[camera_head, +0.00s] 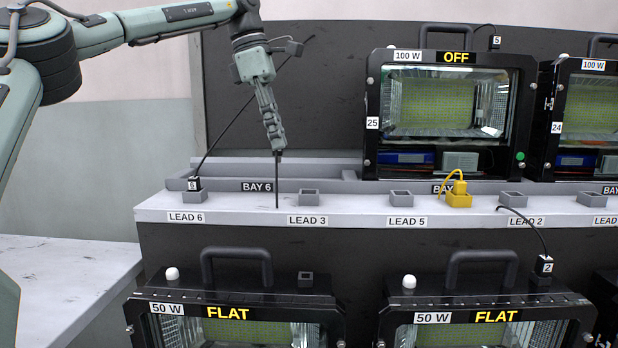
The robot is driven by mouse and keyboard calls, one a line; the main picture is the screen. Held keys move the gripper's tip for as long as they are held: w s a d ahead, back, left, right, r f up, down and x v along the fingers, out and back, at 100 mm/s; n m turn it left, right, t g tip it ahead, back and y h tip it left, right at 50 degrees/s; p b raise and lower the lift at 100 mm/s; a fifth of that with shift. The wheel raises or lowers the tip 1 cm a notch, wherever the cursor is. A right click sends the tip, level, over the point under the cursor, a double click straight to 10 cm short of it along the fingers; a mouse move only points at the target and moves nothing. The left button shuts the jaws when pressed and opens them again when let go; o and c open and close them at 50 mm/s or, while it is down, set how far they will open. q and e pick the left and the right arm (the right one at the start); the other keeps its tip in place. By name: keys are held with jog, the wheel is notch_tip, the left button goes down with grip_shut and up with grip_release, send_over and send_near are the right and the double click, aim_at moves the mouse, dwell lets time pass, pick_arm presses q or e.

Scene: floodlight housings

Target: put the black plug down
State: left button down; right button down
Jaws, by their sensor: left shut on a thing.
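My left gripper (276,148) is above the front ledge between the LEAD 6 and LEAD 3 labels, pointing down and seen nearly edge-on. It is shut on a thin black thing (277,182) that hangs straight down, its lower end near or at the ledge. I take this for part of the black plug or its lead; no plug body shows clearly, and the fingers may hide it. Another black plug, tagged 6 (195,184), stands upright at the grey holder above LEAD 6, with a thin black line slanting up right from it. My right gripper is out of view.
The grey ledge (250,211) carries open grey holders at LEAD 3 (309,198), LEAD 5 (401,199) and LEAD 2 (512,199). A yellow plug (460,188) sits in a yellow holder. An OFF floodlight (372,90) stands behind; FLAT floodlights (235,283) stand in front. Plug 2 (544,265) has a curved cable.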

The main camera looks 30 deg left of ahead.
pick_arm(q)
jog(key=d+f, duration=0.1)
jog(key=w+d+f, duration=0.1)
jog(key=d, duration=0.1)
jog(key=w+d+f, duration=0.1)
jog(key=d, duration=0.1)
jog(key=shift+w+d+f, duration=0.15)
jog(key=shift+w+f, duration=0.1)
jog(key=shift+f, duration=0.1)
notch_tip(320, 180, down, 4)
jog(key=c, duration=1.5)
grip_release()
jog(key=shift+o, duration=0.2)
jog(key=v, duration=1.2)
jog(key=shift+d, duration=0.1)
